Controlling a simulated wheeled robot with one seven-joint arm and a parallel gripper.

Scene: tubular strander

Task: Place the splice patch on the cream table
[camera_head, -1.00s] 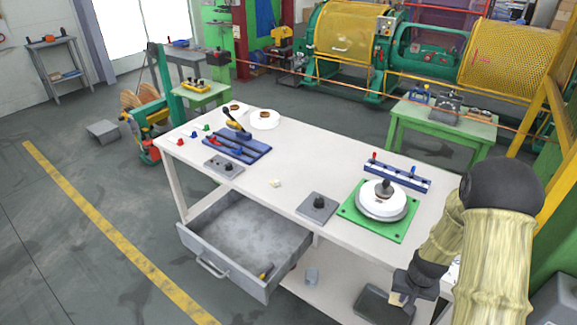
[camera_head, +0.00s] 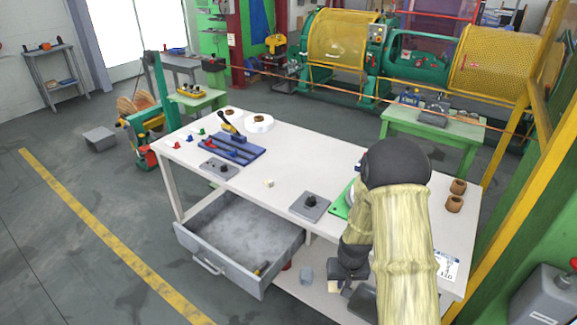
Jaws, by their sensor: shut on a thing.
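The cream table (camera_head: 300,158) fills the middle of the view, with bare top left of centre. My gripper (camera_head: 338,284) points down in front of the table's near edge, right of the open drawer. It is shut on a small pale tan piece (camera_head: 333,288), which looks like the splice patch; only part of it shows. Another small cream piece (camera_head: 269,183) lies on the tabletop near its front edge. My arm hides much of the table's right half.
An open grey drawer (camera_head: 214,266) juts from the table's front. On top are a blue rack (camera_head: 248,152), a grey plate with black knob (camera_head: 311,204), a partly hidden green plate (camera_head: 340,206) and brown rolls (camera_head: 455,203). A grey cup (camera_head: 306,274) stands on the lower shelf.

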